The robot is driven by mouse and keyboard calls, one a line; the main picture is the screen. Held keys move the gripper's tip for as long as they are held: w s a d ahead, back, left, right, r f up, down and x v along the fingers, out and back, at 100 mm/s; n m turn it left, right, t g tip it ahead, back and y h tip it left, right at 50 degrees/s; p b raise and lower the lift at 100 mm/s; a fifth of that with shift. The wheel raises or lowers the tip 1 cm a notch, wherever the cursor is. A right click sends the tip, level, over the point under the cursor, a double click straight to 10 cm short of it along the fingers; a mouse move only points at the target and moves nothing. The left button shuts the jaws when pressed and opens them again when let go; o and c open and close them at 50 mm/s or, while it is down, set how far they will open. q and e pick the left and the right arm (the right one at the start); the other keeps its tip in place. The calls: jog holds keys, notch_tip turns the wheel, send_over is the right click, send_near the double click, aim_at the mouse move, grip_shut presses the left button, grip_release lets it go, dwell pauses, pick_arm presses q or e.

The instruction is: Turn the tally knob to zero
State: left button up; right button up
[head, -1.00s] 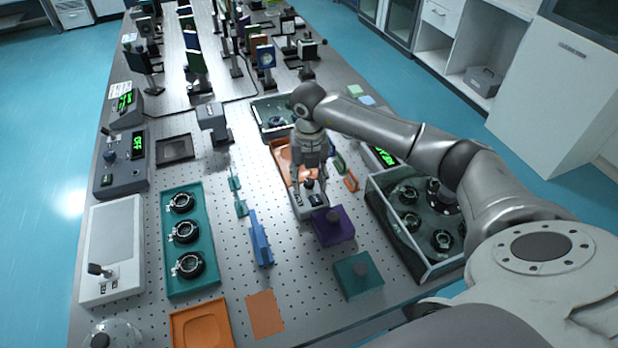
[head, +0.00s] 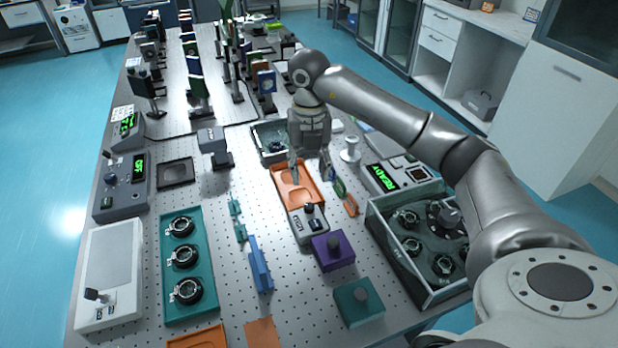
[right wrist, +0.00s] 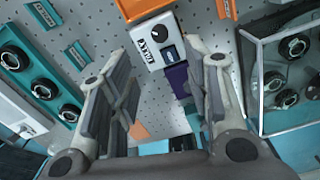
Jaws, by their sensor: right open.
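The tally box (head: 308,226) is a small pale box at the near end of an orange tray, with a dark knob (head: 309,208) and a small dark display window on top. In the right wrist view the tally box (right wrist: 154,52) shows its lettering, and its knob (right wrist: 158,33) lies beyond and between my fingers. The knob's setting is too small to read. My right gripper (head: 296,172) is above the orange tray, behind the box and apart from it. In the right wrist view its fingers (right wrist: 165,75) are spread and empty. My left gripper is not visible.
The orange tray (head: 313,183) lies under the gripper. A purple block (head: 322,262) and a teal block (head: 374,305) with knobs stand in front. A clear-walled bin (head: 415,272) is at right. A READY-display box (head: 372,185) and white spool (head: 350,156) stand right of the gripper.

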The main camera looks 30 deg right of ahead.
aim_at(309, 205)
dwell(0.3)
notch_tip(309, 205, down, 12)
jog(key=shift+w+r+p, duration=0.1)
jog(key=shift+p, duration=0.85)
